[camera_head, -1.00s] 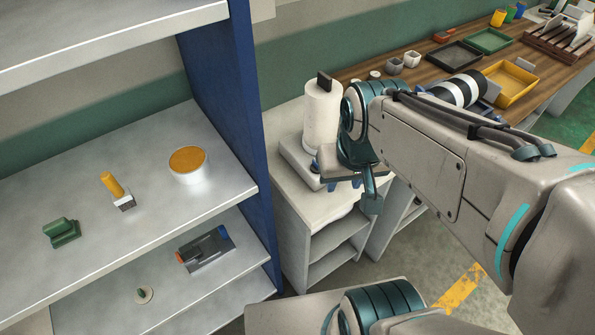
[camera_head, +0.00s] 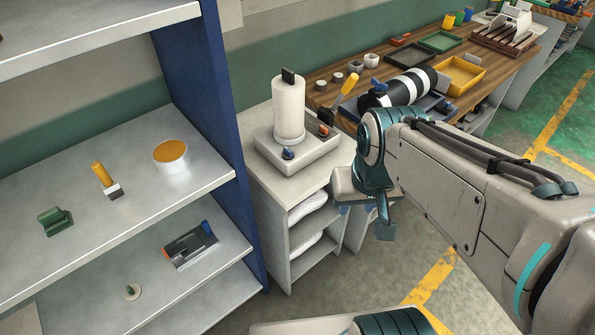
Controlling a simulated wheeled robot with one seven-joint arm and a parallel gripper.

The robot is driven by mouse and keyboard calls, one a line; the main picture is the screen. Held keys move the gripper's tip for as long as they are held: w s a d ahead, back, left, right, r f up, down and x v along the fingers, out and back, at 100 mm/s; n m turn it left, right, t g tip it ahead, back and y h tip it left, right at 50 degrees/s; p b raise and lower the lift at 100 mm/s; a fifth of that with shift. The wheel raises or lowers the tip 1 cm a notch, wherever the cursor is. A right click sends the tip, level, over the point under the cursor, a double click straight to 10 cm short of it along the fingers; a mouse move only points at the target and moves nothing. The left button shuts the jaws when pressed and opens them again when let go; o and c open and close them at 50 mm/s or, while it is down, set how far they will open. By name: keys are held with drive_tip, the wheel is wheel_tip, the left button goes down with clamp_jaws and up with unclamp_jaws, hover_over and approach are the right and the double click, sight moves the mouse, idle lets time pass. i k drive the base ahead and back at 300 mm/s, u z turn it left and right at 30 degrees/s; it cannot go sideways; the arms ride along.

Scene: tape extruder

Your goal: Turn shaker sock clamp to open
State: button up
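A white upright cylinder (camera_head: 289,110), perhaps the shaker sock, stands on a light grey base (camera_head: 308,160) on the small cabinet. A blue knob (camera_head: 288,153) sits on the base's front, and an orange and black part (camera_head: 324,130) is beside the cylinder. I cannot tell which of these is the clamp. My gripper (camera_head: 384,225) hangs in front of and to the right of the cabinet, apart from the base. A dark teal finger points down; the arm hides the rest, so its opening is unclear.
A blue-sided shelf (camera_head: 205,90) at left holds a white tub (camera_head: 171,156), a yellow-handled tool (camera_head: 105,178) and green part (camera_head: 54,221). A wooden bench (camera_head: 330,90) behind carries a black-and-white cylinder (camera_head: 402,88) and trays. Open floor lies right.

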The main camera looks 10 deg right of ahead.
sight(288, 154)
drive_tip(key=z, duration=0.85)
drive_tip(key=i, duration=0.65)
drive_tip(key=u, duration=1.5)
